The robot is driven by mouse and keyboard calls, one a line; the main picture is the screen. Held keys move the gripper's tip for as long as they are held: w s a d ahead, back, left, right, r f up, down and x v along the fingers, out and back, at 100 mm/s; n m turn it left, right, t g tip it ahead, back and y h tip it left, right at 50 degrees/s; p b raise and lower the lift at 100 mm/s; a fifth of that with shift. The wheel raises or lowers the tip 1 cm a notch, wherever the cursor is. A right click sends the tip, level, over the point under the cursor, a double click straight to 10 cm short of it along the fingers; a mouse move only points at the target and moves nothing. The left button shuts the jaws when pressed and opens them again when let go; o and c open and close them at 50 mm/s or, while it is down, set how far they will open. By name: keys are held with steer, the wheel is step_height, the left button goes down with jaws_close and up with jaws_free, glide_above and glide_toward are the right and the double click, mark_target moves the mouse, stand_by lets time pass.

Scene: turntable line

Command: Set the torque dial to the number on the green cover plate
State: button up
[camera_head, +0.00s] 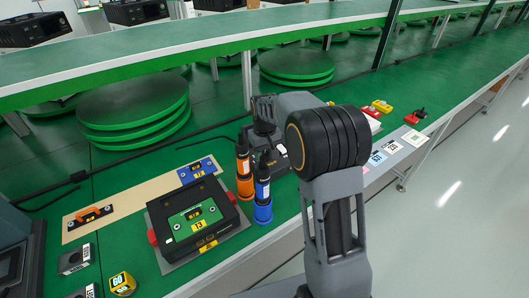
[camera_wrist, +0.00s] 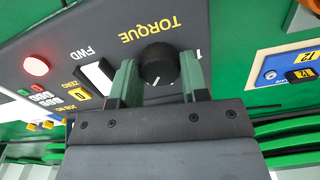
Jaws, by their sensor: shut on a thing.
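The torque dial (camera_wrist: 158,62) is a round black knob on a dark panel marked TORQUE, in the wrist view. My gripper (camera_wrist: 159,80) has a green finger on each side of the knob and is shut on it. A white mark shows on the knob's near side. Any scale around it is hard to make out. In the head view my arm largely hides the dial. The green cover plate (camera_head: 185,220) lies in a black frame at the lower middle; its yellow label (camera_head: 199,224) seems to read 13.
An orange screwdriver (camera_head: 244,170) and a blue one (camera_head: 262,195) stand beside the frame. A blue plate (camera_head: 195,168) lies behind it.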

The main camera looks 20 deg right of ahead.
mark_target(264, 153)
steer(key=n+p, duration=0.1)
steer(key=n, duration=0.2)
steer(key=shift+r+n+p, duration=0.1)
steer(key=shift+n+p, duration=0.75)
steer(key=shift+n, duration=1.65)
steer(key=o, duration=0.9)
step_height(264, 153, up, 14)
steer(key=p, duration=0.1)
steer(key=shift+p, duration=0.3)
